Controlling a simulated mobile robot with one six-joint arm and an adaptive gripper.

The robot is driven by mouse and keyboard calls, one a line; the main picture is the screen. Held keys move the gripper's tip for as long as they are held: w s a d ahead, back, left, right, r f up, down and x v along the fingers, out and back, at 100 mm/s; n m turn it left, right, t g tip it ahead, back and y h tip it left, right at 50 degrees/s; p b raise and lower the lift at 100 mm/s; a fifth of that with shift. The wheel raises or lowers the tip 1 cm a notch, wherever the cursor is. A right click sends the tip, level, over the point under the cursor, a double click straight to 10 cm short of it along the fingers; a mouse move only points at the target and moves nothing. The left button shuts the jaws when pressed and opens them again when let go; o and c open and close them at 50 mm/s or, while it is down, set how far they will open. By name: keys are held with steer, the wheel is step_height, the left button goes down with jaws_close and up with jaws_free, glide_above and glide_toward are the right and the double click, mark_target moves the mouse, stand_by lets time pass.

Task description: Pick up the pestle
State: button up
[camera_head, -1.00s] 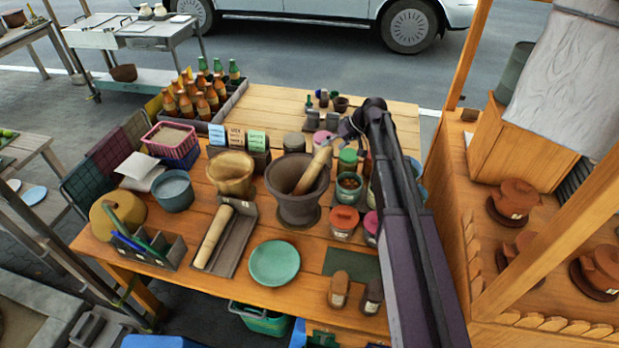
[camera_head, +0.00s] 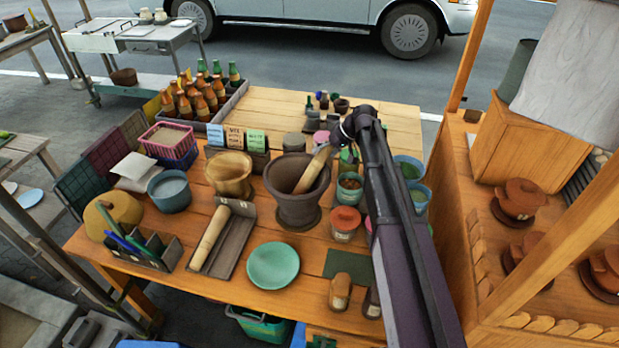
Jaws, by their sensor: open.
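A light wooden pestle (camera_head: 312,170) leans in the dark clay mortar (camera_head: 297,210), its upper end tilted up to the right and its lower end hidden inside the bowl. My gripper (camera_head: 333,143) is open at the pestle's upper end, small and partly hidden by my arm. I cannot tell whether its fingers touch the pestle. A second pestle-like wooden stick (camera_head: 211,238) lies in a grey tray (camera_head: 236,245) to the left, in front of a wooden mortar (camera_head: 230,175).
Jars with coloured lids, such as a red-lidded one (camera_head: 345,222), crowd the table right of the mortar. A green plate (camera_head: 273,266) lies in front. Bottles in a crate (camera_head: 233,100) and label cards (camera_head: 234,138) stand behind. The table's far boards (camera_head: 275,103) are mostly clear.

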jaws_close()
stand_by(0.4)
steer(key=shift+r, duration=0.15)
step_height(320, 180, up, 10)
steer(key=p, duration=1)
stand_by(0.6)
